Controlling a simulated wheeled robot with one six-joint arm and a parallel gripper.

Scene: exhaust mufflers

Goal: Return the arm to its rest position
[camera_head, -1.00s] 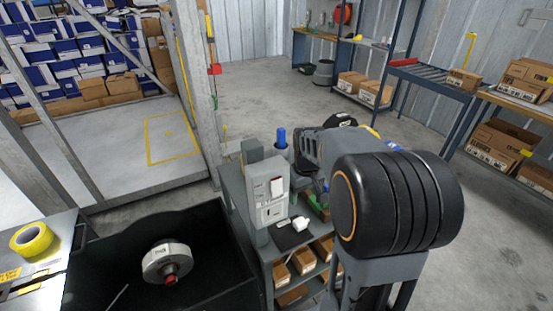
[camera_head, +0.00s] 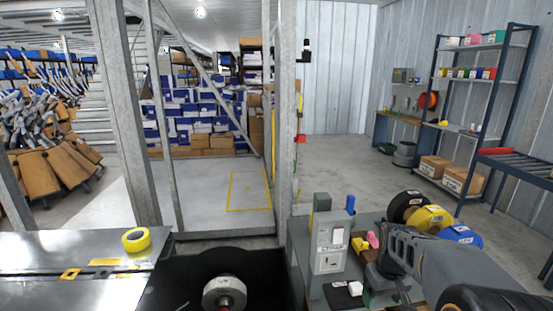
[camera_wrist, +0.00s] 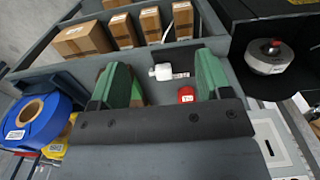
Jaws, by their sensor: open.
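My gripper (camera_wrist: 162,82) shows in the wrist view as two green finger pads set wide apart. Nothing is held between them. In the head view my arm (camera_head: 440,262) comes in from the bottom right corner and points left over the grey bench. The fingertips are hard to make out in that view.
Tape rolls lie on the bench: black (camera_head: 406,206), yellow (camera_head: 430,218), blue (camera_head: 460,235). A grey device (camera_head: 328,245) stands left of my arm. A metal table (camera_head: 70,265) with yellow tape (camera_head: 136,239) is at left.

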